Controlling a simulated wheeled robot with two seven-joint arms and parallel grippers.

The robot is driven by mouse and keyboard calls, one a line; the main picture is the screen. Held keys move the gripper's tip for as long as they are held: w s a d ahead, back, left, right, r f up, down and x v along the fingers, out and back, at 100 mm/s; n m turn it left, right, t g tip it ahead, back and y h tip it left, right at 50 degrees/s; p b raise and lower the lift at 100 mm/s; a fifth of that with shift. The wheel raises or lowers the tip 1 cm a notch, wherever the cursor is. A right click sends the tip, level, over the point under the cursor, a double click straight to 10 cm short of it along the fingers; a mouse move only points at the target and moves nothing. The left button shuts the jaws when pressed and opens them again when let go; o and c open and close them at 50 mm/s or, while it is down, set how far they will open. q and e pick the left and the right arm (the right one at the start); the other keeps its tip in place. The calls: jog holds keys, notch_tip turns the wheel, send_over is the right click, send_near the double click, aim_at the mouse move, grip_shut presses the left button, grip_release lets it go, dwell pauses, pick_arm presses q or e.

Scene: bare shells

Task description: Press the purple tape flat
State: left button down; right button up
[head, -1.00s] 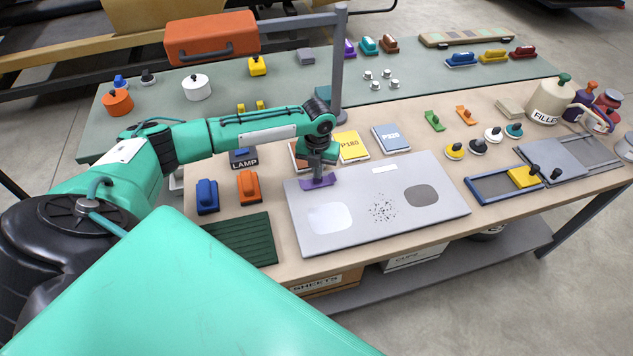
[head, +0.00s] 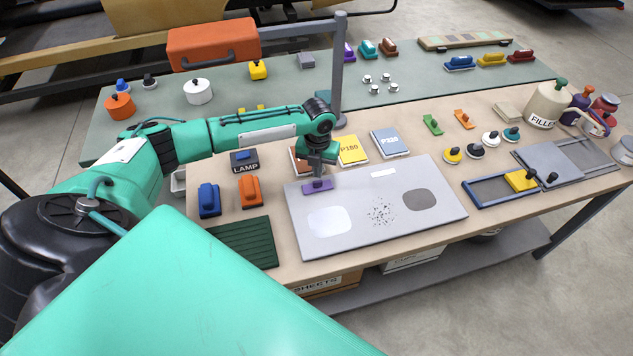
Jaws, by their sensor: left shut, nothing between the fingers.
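The purple tape (head: 326,187) is a short strip near the back left corner of the grey panel (head: 350,228). It lies along the panel's back edge and looks level. My left gripper (head: 317,180) points down over the middle of the tape, with its fingers shut and nothing between them. The fingertips are at or just above the strip; I cannot tell whether they touch it. The gripper hides part of the tape's back edge. My right gripper is out of view.
The panel also bears a white patch (head: 329,221), dark specks and a grey patch (head: 419,200). Behind the gripper lie the yellow P180 (head: 352,151) and blue P320 (head: 390,143) packs. Orange (head: 249,191) and blue (head: 209,199) blocks stand left of the panel. A grey post (head: 339,70) rises behind.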

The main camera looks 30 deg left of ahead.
aim_at(317, 181)
pick_arm(q)
jog(key=shift+r+p, duration=1.95)
jog(key=shift+r, duration=0.45)
jog(key=shift+f, duration=0.1)
